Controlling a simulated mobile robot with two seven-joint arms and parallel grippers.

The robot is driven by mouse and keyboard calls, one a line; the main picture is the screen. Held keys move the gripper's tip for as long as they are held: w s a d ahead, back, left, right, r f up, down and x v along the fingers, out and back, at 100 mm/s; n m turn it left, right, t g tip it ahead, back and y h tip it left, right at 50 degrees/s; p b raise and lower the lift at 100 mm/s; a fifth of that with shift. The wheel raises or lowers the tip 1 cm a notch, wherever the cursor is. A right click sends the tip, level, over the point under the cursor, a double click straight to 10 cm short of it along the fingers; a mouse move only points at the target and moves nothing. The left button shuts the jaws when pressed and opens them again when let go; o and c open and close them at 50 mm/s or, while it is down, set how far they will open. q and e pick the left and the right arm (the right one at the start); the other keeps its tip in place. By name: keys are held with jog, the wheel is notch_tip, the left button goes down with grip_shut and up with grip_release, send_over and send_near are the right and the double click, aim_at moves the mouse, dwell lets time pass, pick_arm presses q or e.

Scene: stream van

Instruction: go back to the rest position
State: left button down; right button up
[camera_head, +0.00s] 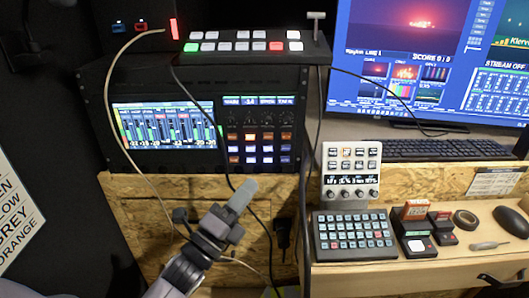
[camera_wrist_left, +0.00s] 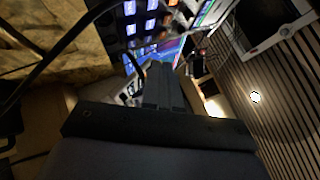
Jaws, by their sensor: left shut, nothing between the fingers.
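My left gripper (camera_head: 243,194) comes in from the bottom left in the head view. Its grey fingers are together and empty. It is in front of the wooden panel, just below the rack unit with the lit buttons (camera_head: 258,137), and appears apart from it. In the left wrist view the dark fingers (camera_wrist_left: 163,88) are also closed, with nothing between them. I do not make out my right gripper in either view.
A switcher (camera_head: 245,47) sits on top of the rack. Loose cables (camera_head: 305,190) hang near my left gripper. A monitor (camera_head: 430,60) stands behind.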

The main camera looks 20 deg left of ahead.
pick_arm(q)
jog(key=s+d+f+n+g+y+p, duration=0.1)
jog(key=s+d+f+n+g, duration=0.1)
jog(key=s+f+n+g, duration=0.4)
jog(key=s+d+f+n+g+y+p, duration=0.2)
jog(key=s+f+n+g, duration=0.4)
jog(key=s+f+n, duration=0.6)
notch_tip(320, 180, down, 6)
jog(key=n, duration=0.4)
jog(key=shift+r, duration=0.15)
jog(key=shift+s+a+y, duration=0.1)
jog(key=shift+a+y, duration=0.15)
jog(key=shift+y, duration=0.05)
